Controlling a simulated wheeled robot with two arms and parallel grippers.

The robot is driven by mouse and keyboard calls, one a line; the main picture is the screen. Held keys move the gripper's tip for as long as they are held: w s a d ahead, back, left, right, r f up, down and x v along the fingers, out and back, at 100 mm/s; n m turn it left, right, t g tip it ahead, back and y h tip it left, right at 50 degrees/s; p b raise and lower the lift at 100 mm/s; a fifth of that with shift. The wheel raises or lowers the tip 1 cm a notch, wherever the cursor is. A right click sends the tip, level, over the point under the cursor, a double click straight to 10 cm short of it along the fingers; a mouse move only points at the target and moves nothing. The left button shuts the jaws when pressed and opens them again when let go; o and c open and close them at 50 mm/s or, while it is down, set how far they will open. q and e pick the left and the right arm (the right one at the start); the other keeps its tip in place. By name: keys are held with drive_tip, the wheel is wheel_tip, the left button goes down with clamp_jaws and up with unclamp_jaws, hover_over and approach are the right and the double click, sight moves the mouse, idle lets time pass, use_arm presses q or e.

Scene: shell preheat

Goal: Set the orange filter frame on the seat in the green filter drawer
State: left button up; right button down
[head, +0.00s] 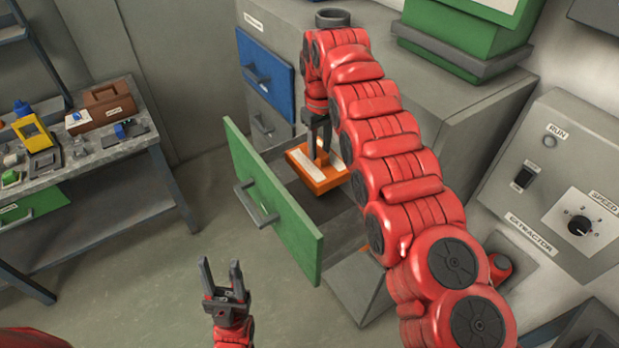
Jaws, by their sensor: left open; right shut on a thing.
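The green filter drawer (275,200) is pulled out of the grey cabinet, its front facing left with a dark bar handle. The orange filter frame (312,180), with a pale face, is over or in the open drawer behind the green front. My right gripper (321,156) points down with its fingers shut on the frame. The seat is not clearly visible; the frame and my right arm cover much of the drawer inside, so I cannot tell if the frame touches it. My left gripper (222,277) is open and empty, in front of the drawer at lower middle.
A blue drawer (266,75) above is closed. A workbench (107,153) at left holds a brown case (101,107), a yellow item (34,136) and small parts. A control panel (560,180) with a switch and speed knob is at right. Floor between bench and drawer is clear.

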sight(320, 163)
drive_tip(key=f, duration=0.2)
drive_tip(key=f+p, duration=0.1)
drive_tip(key=f, duration=0.1)
drive_tip(key=shift+s+d+f, duration=0.2)
drive_tip(key=shift+f, duration=0.1)
drive_tip(key=shift+w+f, duration=0.1)
drive_tip(key=shift+f, duration=0.2)
wheel_tip(320, 163, down, 3)
drive_tip(key=shift+f+p, duration=0.2)
drive_tip(key=shift+p, duration=0.85)
drive_tip(key=shift+f, duration=0.45)
drive_tip(key=c, duration=0.6)
unclamp_jaws()
